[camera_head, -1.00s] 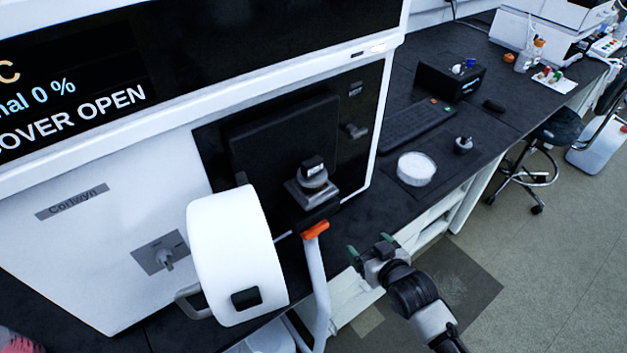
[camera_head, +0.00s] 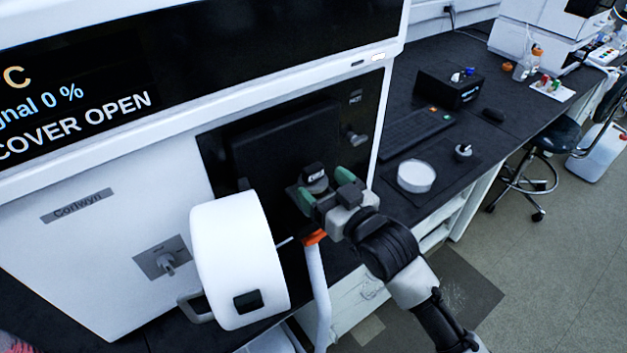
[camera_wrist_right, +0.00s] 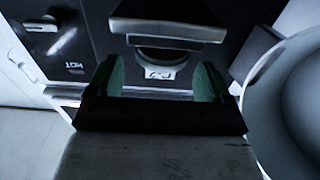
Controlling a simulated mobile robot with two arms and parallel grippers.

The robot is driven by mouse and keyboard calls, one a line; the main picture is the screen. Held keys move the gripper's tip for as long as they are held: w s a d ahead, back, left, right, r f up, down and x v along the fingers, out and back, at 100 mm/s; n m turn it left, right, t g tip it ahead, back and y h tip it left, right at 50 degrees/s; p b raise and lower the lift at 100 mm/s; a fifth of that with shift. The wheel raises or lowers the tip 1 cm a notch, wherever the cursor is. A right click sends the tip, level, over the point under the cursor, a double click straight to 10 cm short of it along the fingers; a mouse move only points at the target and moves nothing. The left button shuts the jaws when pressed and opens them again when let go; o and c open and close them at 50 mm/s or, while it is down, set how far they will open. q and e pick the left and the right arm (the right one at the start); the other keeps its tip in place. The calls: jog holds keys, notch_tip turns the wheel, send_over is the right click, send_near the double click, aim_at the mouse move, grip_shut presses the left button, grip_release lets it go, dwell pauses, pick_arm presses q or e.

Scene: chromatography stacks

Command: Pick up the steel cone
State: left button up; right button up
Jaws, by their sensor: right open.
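The steel cone (camera_head: 315,184) appears to be the round grey steel part with a dark, labelled top, seated at the open front of the instrument. In the right wrist view, a round dark-and-steel part (camera_wrist_right: 160,56) with a pale label sits just beyond the fingers, under a wide steel plate. My right gripper (camera_head: 333,185) is open, its green finger pads apart, close in front of this part. In the wrist view the gripper (camera_wrist_right: 160,80) has the label between its fingertips. I cannot tell whether the fingers touch it. My left gripper is not in view.
The white round cover (camera_head: 238,225) hangs open just left of the part. An orange-ended pale tube (camera_head: 314,238) runs below it. To the right, the black bench holds a white dish (camera_head: 416,176), a small dark-and-steel object (camera_head: 462,152) and a keyboard (camera_head: 415,128).

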aim_at(316, 181)
jog(key=x, duration=0.2)
jog(key=shift+w+a+p, duration=0.25)
jog(key=shift+p, duration=0.05)
jog(key=shift+w+a, duration=0.3)
jog(key=shift+w, duration=0.1)
jog(key=shift+f, duration=0.1)
jog(key=shift+s, duration=0.1)
jog(key=shift+d, duration=0.1)
jog(key=shift+c, duration=1.2)
jog(key=c, duration=0.7)
jog(key=shift+o, duration=0.2)
